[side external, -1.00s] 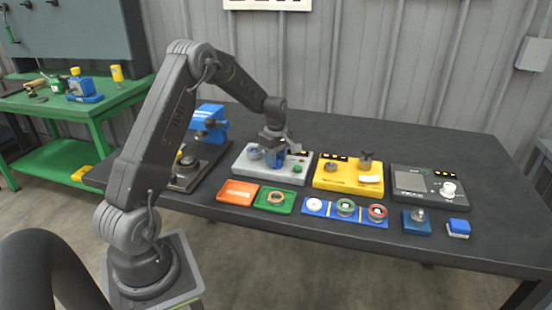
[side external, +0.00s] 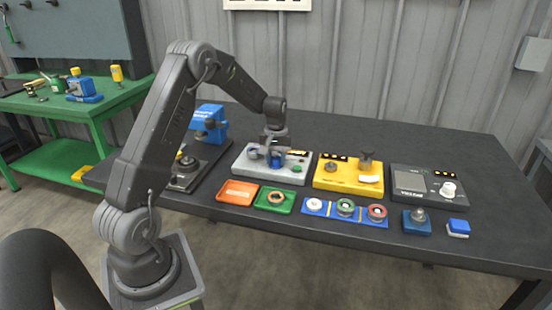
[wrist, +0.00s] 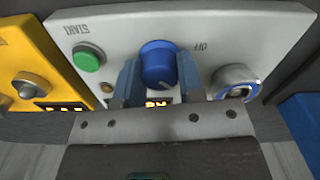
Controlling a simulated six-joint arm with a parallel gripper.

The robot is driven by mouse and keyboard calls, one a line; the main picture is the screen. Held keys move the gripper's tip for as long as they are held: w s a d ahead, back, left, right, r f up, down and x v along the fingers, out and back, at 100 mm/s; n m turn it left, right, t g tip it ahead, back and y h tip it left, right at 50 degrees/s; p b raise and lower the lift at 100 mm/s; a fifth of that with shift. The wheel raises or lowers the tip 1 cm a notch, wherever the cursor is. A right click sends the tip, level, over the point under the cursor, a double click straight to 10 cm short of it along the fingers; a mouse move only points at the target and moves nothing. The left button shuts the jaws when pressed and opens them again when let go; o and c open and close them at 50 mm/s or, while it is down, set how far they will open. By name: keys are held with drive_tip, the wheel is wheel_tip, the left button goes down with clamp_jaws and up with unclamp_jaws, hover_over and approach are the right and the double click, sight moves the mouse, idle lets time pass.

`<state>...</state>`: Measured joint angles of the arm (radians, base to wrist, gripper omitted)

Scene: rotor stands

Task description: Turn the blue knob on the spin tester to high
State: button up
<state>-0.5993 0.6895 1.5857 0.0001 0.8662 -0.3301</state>
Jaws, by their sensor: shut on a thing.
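The spin tester (side external: 243,170) is the pale grey box on the dark bench. It also shows in the wrist view (wrist: 215,28), with upside-down START and OFF lettering. Its round blue knob (wrist: 158,60) stands between the blue fingers of my gripper (wrist: 159,72). My gripper is shut on the knob, one finger on each side. In the side view my gripper (side external: 276,152) points down over the tester and mostly hides the knob. The knob's pointer and exact setting cannot be made out. A small lit display (wrist: 157,104) is partly covered by my gripper.
The tester has a green button (wrist: 89,57) and a metal-and-blue round part (wrist: 236,80) close to my fingers. A yellow device (side external: 336,184) stands to its right, then a dark one (side external: 410,201). Trays (side external: 238,192) lie in front. The back right of the bench is clear.

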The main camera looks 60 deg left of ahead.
sight(276, 158)
drive_tip(key=m, duration=0.4)
drive_tip(key=shift+m, duration=0.3)
drive_tip(key=m, duration=0.3)
drive_tip(key=shift+m, duration=0.3)
drive_tip(key=m, duration=0.4)
drive_tip(key=shift+m, duration=2.1)
drive_tip(key=o, duration=0.9)
wheel_tip(276, 158, up, 14)
drive_tip(key=shift+f, duration=0.1)
